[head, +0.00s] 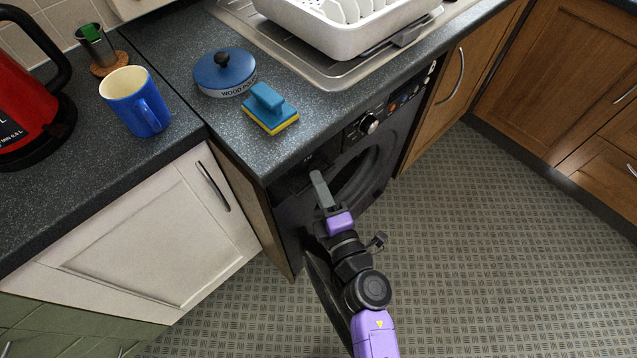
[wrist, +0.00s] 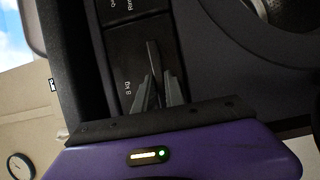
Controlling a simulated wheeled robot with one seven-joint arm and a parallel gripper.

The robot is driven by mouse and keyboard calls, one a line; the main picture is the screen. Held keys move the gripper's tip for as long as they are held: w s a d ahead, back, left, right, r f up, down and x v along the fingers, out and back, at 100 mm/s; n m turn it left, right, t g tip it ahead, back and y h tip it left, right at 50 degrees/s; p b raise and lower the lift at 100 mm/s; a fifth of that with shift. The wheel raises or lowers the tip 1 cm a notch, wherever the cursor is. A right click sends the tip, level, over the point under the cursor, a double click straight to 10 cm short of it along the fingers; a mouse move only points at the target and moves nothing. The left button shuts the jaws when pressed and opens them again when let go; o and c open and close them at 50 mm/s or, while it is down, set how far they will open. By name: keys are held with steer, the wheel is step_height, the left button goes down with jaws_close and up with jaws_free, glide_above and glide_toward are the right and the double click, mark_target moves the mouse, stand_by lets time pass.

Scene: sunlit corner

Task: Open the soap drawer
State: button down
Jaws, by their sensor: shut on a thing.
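The black washing machine (head: 378,160) stands under the counter, with its dial and round porthole facing the floor space. The soap drawer (head: 292,182) is at the upper left of its front, dark and partly hidden by my gripper. In the wrist view the drawer front (wrist: 122,62) shows the marking "8 kg". My gripper (head: 318,178) is at the drawer front, and its fingers (wrist: 153,60) are shut on the drawer there. The exact grip is dark and hard to see. I cannot tell whether the drawer stands out from the machine.
A dark curved panel (head: 322,300) hangs low, partly behind my arm. Above on the counter are a blue-yellow sponge (head: 270,108), a blue lidded pot (head: 224,74) and a blue mug (head: 134,102). A white cabinet door (head: 150,240) is at left. The floor (head: 480,240) at right is clear.

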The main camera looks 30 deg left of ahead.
stand_by(0.8)
steer(key=s+d+p, duration=0.2)
steer(key=d+p, duration=0.1)
steer(key=d, duration=0.5)
steer(key=s+d+p, duration=0.2)
steer(key=s+d, duration=0.1)
steer(key=d, duration=0.5)
steer(key=shift+s+p, duration=0.3)
steer(key=shift+p, duration=0.1)
steer(key=c, duration=1.4)
jaws_free()
steer(key=shift+s+d, duration=0.1)
steer(key=v, duration=0.7)
steer(key=shift+s+d, duration=0.15)
steer(key=shift+d, duration=0.05)
